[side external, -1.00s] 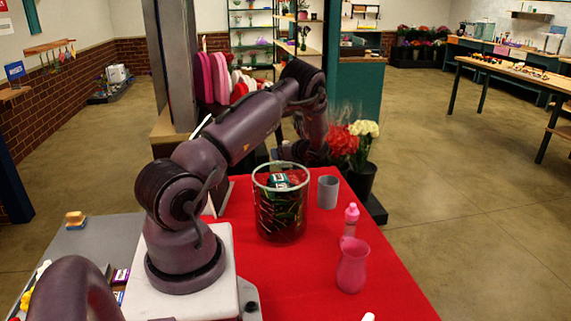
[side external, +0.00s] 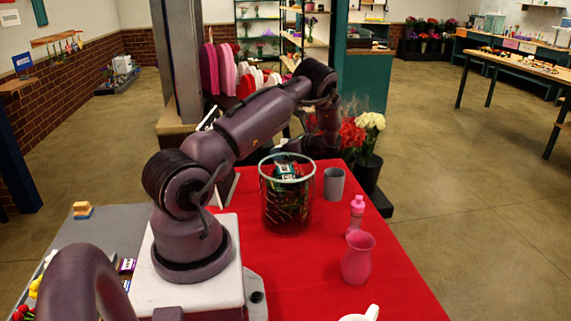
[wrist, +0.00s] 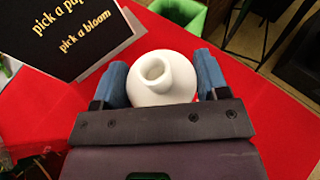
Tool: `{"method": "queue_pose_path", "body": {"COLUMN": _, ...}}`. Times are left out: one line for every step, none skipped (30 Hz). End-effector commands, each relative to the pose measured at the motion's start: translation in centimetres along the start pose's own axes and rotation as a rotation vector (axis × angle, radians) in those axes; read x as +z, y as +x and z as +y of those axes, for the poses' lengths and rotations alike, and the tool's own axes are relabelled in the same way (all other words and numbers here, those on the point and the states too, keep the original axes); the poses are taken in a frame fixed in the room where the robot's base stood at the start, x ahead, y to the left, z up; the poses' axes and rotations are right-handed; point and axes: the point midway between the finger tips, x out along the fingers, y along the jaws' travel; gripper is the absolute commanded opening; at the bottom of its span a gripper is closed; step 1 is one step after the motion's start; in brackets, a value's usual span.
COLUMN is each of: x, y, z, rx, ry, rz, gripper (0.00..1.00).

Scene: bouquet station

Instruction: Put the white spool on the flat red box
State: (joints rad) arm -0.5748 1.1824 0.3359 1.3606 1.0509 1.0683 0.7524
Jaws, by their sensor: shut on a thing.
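The white spool (wrist: 178,88) has a round body and a raised hollow neck facing the wrist camera. My gripper (wrist: 161,78) is shut on it, with one blue fingertip against each side. In the side view my arm reaches toward the far end of the red table, and I cannot make out the spool or fingers there. I cannot pick out the flat red box in either view; red cloth lies below the spool in the wrist view.
A black sign (wrist: 75,40) stands close at the left of the spool. A green bin (wrist: 182,12) is beyond it. A glass vessel (side external: 287,210), grey cup (side external: 334,184), pink bottle (side external: 356,213), pink vase (side external: 358,260) and white mug (side external: 364,316) stand on the red tablecloth (side external: 310,270).

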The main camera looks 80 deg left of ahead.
Motion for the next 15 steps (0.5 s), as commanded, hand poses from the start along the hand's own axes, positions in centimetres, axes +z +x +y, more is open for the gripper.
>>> {"method": "queue_pose_path", "body": {"x": -0.3, "y": 0.2, "z": 0.0, "rx": -0.001, "ry": -0.001, "rz": -0.001, "gripper": 0.39}}
{"method": "queue_pose_path", "body": {"x": -0.5, "y": 0.2, "z": -0.1, "rx": -0.001, "ry": -0.001, "rz": -0.001, "gripper": 0.39}}
{"method": "queue_pose_path", "body": {"x": -0.8, "y": 0.3, "z": 0.0, "rx": -0.001, "ry": -0.001, "rz": 0.000, "gripper": 0.39}}
{"method": "queue_pose_path", "body": {"x": -1.0, "y": 0.4, "z": 0.0, "rx": -0.001, "ry": 0.000, "rz": 0.000, "gripper": 0.39}}
{"method": "queue_pose_path", "body": {"x": -1.3, "y": 0.5, "z": 0.0, "rx": -0.001, "ry": 0.000, "rz": 0.000, "gripper": 0.39}}
{"method": "queue_pose_path", "body": {"x": -1.8, "y": 0.7, "z": 0.0, "rx": 0.000, "ry": 0.002, "rz": 0.000, "gripper": 0.39}}
{"method": "queue_pose_path", "body": {"x": -2.2, "y": 0.9, "z": 0.0, "rx": -0.001, "ry": 0.002, "rz": 0.000, "gripper": 0.39}}
{"method": "queue_pose_path", "body": {"x": -2.6, "y": 1.1, "z": 0.0, "rx": -0.001, "ry": 0.001, "rz": 0.000, "gripper": 0.39}}
{"method": "queue_pose_path", "body": {"x": -3.2, "y": 1.3, "z": 0.0, "rx": 0.000, "ry": 0.001, "rz": 0.000, "gripper": 0.39}}
{"method": "queue_pose_path", "body": {"x": -3.5, "y": 1.5, "z": 0.0, "rx": -0.001, "ry": 0.000, "rz": 0.000, "gripper": 0.39}}
{"method": "queue_pose_path", "body": {"x": -3.8, "y": 1.6, "z": 0.0, "rx": -0.001, "ry": 0.000, "rz": 0.000, "gripper": 0.39}}
{"method": "queue_pose_path", "body": {"x": -4.0, "y": 1.6, "z": 0.0, "rx": -0.001, "ry": 0.000, "rz": 0.000, "gripper": 0.39}}
{"method": "queue_pose_path", "body": {"x": -4.0, "y": 1.7, "z": 0.0, "rx": -0.001, "ry": -0.001, "rz": 0.000, "gripper": 0.39}}
{"method": "queue_pose_path", "body": {"x": -4.0, "y": 1.6, "z": 0.0, "rx": -0.002, "ry": -0.002, "rz": 0.000, "gripper": 0.39}}
{"method": "queue_pose_path", "body": {"x": -3.9, "y": 1.6, "z": -0.1, "rx": -0.002, "ry": -0.002, "rz": 0.000, "gripper": 0.39}}
